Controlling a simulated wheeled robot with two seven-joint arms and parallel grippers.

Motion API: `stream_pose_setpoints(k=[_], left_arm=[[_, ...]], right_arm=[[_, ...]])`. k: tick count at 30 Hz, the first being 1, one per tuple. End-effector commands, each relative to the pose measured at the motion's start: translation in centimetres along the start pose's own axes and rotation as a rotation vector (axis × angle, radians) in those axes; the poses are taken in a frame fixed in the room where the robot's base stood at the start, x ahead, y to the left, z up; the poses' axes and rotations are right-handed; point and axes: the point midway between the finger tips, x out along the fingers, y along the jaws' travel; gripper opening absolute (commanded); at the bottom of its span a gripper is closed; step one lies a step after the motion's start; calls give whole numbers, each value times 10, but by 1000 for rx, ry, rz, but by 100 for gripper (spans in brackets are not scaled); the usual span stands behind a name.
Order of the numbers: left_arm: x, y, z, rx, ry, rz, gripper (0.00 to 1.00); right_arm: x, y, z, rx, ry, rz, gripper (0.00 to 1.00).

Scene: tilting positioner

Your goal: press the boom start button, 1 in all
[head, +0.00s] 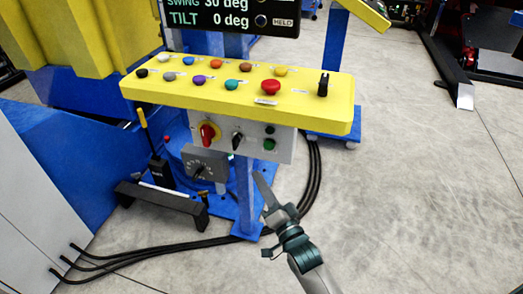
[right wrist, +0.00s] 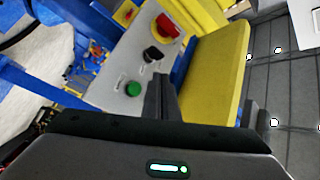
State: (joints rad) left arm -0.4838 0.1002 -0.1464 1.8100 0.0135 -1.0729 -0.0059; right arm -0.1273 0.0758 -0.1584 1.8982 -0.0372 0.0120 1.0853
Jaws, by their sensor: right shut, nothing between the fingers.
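A grey control box (head: 220,140) hangs under the yellow console. On its right end a green button (head: 269,144) sits below a black button (head: 270,130). I cannot read a label that says which button is boom start. A green button (right wrist: 133,88) also shows in the right wrist view, left of the fingers. My right gripper (head: 260,182) is shut and empty, below and in front of the box's right end, apart from it in the head view. It also shows in the right wrist view (right wrist: 160,92). My left gripper is not in view.
The yellow console (head: 135,92) carries several coloured buttons, a red mushroom button (head: 271,87) and a black lever (head: 323,84). The box also has a red rotary switch (head: 207,133) and a black selector (head: 237,140). Black cables (head: 313,180) run down beside the blue post (head: 245,195).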

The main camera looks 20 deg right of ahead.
Motion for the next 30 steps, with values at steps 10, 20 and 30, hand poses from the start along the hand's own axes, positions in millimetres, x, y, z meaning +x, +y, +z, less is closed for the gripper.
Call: stream_pose_setpoints(k=[10,20,30], left_arm=[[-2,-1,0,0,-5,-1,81],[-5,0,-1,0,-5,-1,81],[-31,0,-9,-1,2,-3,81]], right_arm=[[3,-10,-7,22,15,-25,0],[5,-7,-8,20,14,-25,0],[24,8,-21,18,15,-24,0]])
